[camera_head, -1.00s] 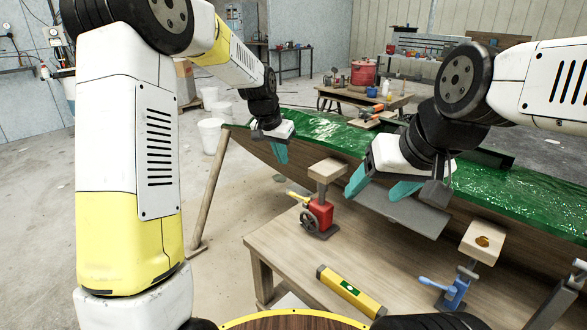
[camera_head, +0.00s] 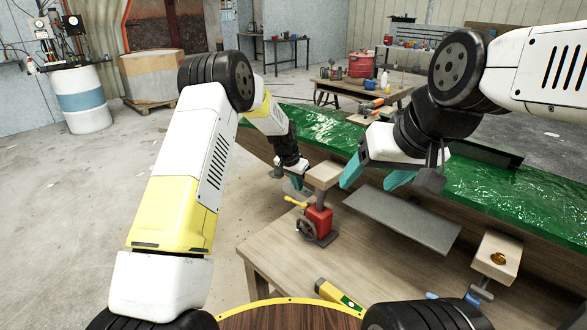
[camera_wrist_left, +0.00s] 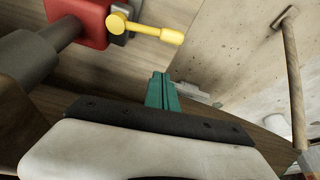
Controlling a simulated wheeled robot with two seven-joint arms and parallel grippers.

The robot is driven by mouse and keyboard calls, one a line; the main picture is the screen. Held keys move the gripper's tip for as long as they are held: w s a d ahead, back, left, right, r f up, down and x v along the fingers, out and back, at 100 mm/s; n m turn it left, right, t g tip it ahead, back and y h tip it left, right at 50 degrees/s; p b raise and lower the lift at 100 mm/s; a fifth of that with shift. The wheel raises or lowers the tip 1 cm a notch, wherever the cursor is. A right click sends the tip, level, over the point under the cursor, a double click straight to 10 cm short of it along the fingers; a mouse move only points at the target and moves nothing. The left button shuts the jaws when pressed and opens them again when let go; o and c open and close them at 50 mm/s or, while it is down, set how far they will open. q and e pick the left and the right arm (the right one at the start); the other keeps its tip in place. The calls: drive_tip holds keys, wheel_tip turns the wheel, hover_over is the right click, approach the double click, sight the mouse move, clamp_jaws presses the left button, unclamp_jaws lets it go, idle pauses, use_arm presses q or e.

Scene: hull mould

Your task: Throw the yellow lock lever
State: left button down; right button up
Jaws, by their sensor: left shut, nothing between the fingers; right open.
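The yellow lock lever (camera_head: 295,201) sticks out to the left from the top of a red clamp (camera_head: 319,220) on the wooden bench. In the left wrist view, the lever (camera_wrist_left: 152,29) lies above my fingers, its round hub by the red body (camera_wrist_left: 77,20). My left gripper (camera_head: 296,183) is shut and empty, just behind and above the lever. Its teal fingertips (camera_wrist_left: 160,77) show together in the left wrist view, with a visible gap to the lever. My right gripper (camera_head: 366,186) is open and empty above a grey plate, right of the clamp.
A wooden block (camera_head: 323,175) tops the clamp beside my left gripper. The green hull mould (camera_head: 480,185) runs behind. A grey plate (camera_head: 400,220), a yellow level (camera_head: 338,294) and a second wooden block (camera_head: 496,255) are on or over the bench (camera_head: 270,255).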

use_arm(q)
drive_tip(key=shift+s+a+f, duration=0.1)
drive_tip(key=shift+s+a, duration=0.5)
drive_tip(key=shift+s, duration=0.2)
drive_tip(key=shift+s+a+f, duration=0.1)
drive_tip(key=shift+s+a, duration=0.5)
drive_tip(key=shift+s, duration=0.2)
drive_tip(key=shift+s, duration=0.1)
